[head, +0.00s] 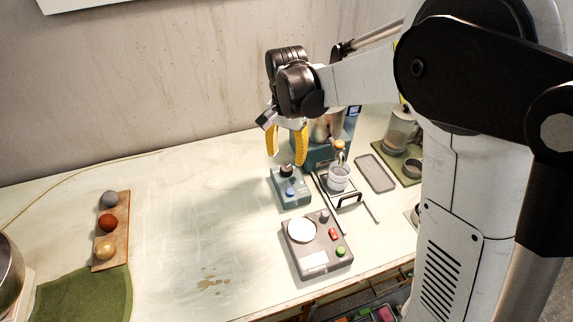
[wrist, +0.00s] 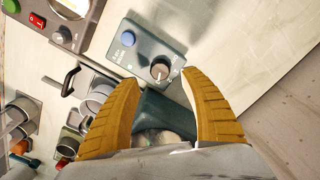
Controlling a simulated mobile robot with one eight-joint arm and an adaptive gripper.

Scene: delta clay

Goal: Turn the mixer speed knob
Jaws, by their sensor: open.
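The mixer speed knob (wrist: 160,69) is a small dark round knob with a light marker on a blue-grey control box (wrist: 150,47), beside a blue button (wrist: 128,38). In the head view the knob (head: 287,170) sits on top of the same box (head: 293,198), with the blue button toward the front. My gripper (head: 287,160) has yellow fingers and hangs above the box. In the wrist view my gripper (wrist: 165,82) is open and empty, and the knob lies between the two fingertip directions, apart from both fingers as far as I can tell.
A grey device with a white disc (head: 318,262) stands in front of the box. A metal cup (head: 338,178) on a stand and a blue-green machine (head: 312,152) are close on the right and behind. The table left of the box is clear up to a wooden board with balls (head: 123,215).

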